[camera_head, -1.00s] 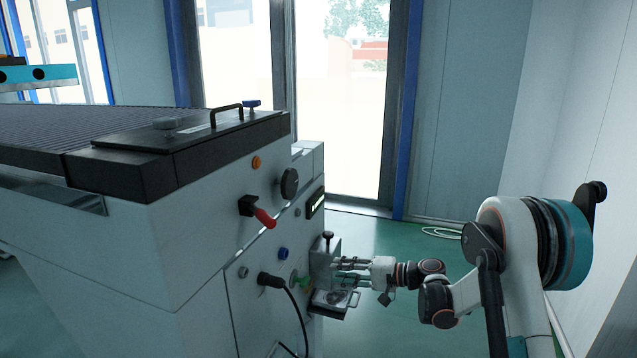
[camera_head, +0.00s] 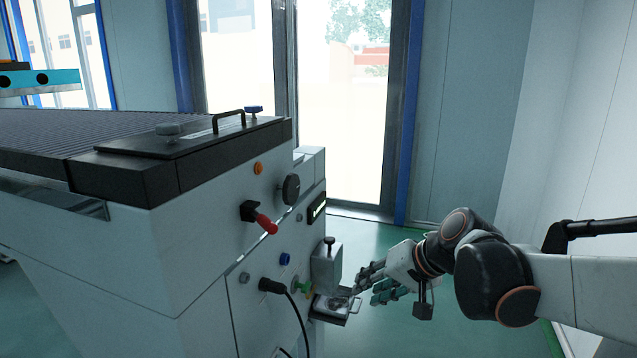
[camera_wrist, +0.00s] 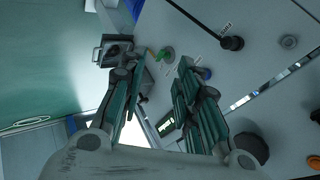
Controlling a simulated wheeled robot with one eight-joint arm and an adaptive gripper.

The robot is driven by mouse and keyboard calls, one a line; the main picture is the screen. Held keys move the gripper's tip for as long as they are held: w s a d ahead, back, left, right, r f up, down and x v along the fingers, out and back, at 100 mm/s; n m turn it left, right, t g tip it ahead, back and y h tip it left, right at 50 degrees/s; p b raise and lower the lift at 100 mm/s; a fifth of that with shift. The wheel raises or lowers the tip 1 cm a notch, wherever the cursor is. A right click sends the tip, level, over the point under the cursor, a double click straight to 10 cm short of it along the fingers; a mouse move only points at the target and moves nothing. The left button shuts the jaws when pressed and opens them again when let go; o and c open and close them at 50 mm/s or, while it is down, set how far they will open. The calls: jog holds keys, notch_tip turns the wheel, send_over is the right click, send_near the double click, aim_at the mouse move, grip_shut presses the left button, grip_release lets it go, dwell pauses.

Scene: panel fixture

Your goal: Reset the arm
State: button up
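My gripper (camera_head: 368,283) is in front of the right part of the panel fixture (camera_head: 215,250) in the head view, beside a small open tray (camera_head: 330,308) with a wire handle. In the wrist view my gripper (camera_wrist: 158,85) has its two finger sets spread apart with nothing between them. The fixture's face lies beyond the fingers there, and the tray (camera_wrist: 113,50) shows behind the left finger. In the head view the fingertips overlap the tray area; I cannot tell whether they touch it.
The fixture's face carries a red-handled switch (camera_head: 262,222), a black knob (camera_head: 291,188), a green knob (camera_head: 303,287) and a plugged black cable (camera_head: 297,310). A grey box (camera_head: 326,268) with a black knob stands above the tray. Green floor (camera_head: 375,237) is clear behind my gripper.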

jog(key=s+d+f+n+h, duration=0.1)
jog(key=s+d+h, duration=0.2)
jog(key=s, duration=0.7)
jog(key=s+d+f+n+t+h, duration=0.1)
jog(key=s+d+h, duration=0.2)
jog(key=s+d, duration=0.3)
jog(key=s, duration=0.4)
